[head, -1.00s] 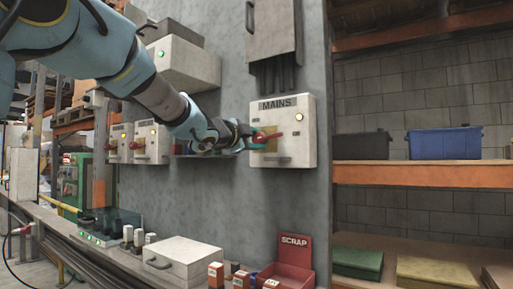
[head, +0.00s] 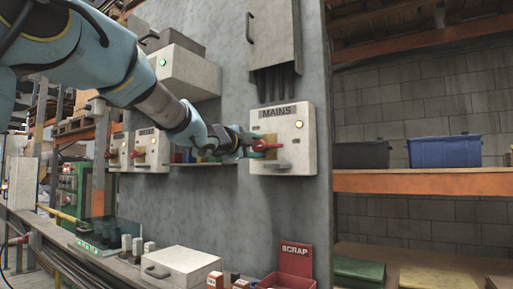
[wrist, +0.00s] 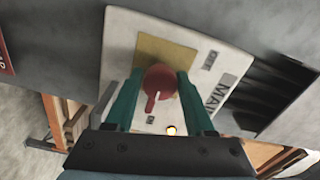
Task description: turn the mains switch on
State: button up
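The mains switch box (head: 310,150) is a pale box on the grey wall, labelled MAINS. Its red rotary handle (head: 266,147) sits on a yellow plate and points right. In the wrist view the handle (wrist: 161,82) points down at the ON label (wrist: 150,120); the OFF label (wrist: 210,60) is up and to the right. The amber lamp (head: 299,124) is lit. My gripper (head: 247,146) is just left of the handle. In the wrist view its green fingers (wrist: 159,84) stand apart on either side of the handle, with slight gaps; contact is hard to judge.
Several conduits (head: 275,80) run above the box to a grey cabinet (head: 272,40). Two similar switch boxes (head: 152,152) are further left. A white lidded case (head: 180,266) and a red scrap bin (head: 292,262) stand on the bench below. Shelving (head: 420,182) is at the right.

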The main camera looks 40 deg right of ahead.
jog(key=o, duration=0.3)
jog(key=shift+o, duration=0.2)
jog(key=b+v, duration=0.1)
jog(key=v, duration=1)
jog(key=shift+d, duration=0.1)
